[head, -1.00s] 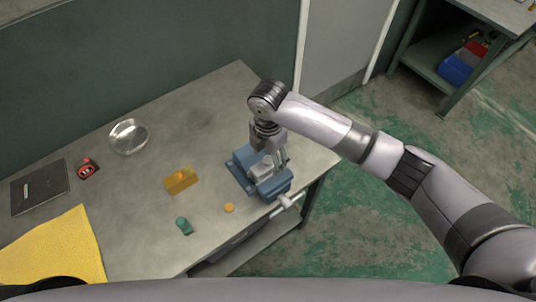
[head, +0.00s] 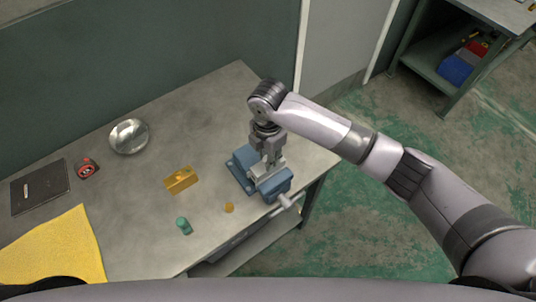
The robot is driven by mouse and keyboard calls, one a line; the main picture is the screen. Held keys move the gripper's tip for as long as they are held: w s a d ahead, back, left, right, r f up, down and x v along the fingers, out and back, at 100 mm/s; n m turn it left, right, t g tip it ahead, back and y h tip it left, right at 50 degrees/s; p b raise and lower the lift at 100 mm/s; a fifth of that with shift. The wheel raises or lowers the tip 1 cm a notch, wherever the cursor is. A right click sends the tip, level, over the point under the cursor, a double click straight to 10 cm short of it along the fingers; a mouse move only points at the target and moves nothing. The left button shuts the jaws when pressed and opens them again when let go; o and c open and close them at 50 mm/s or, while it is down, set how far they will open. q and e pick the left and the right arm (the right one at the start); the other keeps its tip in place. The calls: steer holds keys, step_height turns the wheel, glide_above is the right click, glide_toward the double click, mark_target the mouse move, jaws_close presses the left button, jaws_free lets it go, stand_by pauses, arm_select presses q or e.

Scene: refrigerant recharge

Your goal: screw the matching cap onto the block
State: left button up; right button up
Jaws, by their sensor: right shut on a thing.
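A pale grey metal block (head: 267,172) sits in the jaws of the blue vise (head: 240,178) near the table's right edge. My right gripper (head: 271,158) points down directly over the block, shut on a small part that its fingers hide. I cannot tell the part's colour or whether it touches the block. A teal cap (head: 183,226) and a small orange cap (head: 229,208) lie on the table in front and to the left of the vise. My left gripper is not in view.
The vise handle (head: 287,201) sticks out past the front edge. The table's back middle is clear.

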steer(key=o, duration=0.4)
steer(key=shift+m, duration=0.5)
steer(key=o, duration=0.6)
steer(key=shift+c, duration=0.2)
steer(key=shift+r, duration=0.15)
step_height(320, 180, up, 12)
